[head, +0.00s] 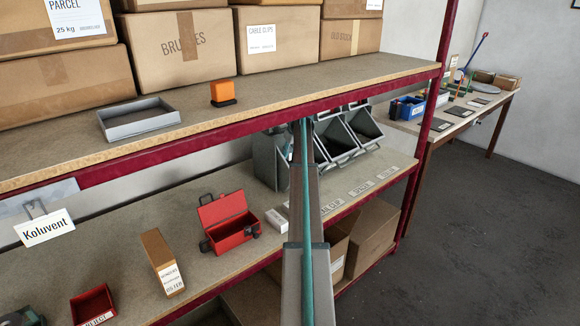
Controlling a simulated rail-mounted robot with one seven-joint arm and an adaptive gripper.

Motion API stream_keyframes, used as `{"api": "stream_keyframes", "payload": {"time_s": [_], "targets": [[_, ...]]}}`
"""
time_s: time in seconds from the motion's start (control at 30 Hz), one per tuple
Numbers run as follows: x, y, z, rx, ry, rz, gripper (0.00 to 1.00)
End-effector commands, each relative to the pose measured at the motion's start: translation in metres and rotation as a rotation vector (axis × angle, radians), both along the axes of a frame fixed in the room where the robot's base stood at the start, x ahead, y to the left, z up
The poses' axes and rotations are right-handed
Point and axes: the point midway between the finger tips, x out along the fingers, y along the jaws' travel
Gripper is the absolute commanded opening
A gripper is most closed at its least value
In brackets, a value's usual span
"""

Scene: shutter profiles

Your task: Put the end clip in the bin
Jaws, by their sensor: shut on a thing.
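My arm reaches up and away from the bottom middle to a rack of grey tilted bins (364,127) on the lower shelf. My gripper and its fingertips do not show; the end of the arm is behind its own links, by the left part of the rack. I cannot make out an end clip anywhere in this view. White labels (360,188) lie along the shelf edge in front of the bins. My arm covers part of the labels and the left bins.
The upper shelf (300,88) overhangs the bins, with a grey tray (138,118) and an orange block (223,93) on it. Below stand an open red toolbox (229,226), a cardboard box (161,262) and a red reject bin (92,305). A side table (462,110) stands right.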

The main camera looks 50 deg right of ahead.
Motion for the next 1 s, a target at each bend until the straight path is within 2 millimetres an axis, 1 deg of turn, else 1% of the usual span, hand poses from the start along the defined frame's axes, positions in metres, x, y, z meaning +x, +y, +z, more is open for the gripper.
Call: {"api": "stream_keyframes", "payload": {"time_s": [0.1, 0.2, 0.37, 0.6, 1.0], "targets": [[-0.001, 0.001, -0.02, 0.002, 0.0, 0.0, 0.0], [0.0, 0.001, -0.032, 0.002, 0.001, 0.001, 0.0], [0.0, 0.0, -0.043, 0.001, 0.0, 0.001, 0.0], [0.0, 0.001, -0.071, 0.002, 0.001, 0.002, 0.0], [0.0, 0.0, -0.077, 0.0, 0.0, 0.002, 0.0]]}}
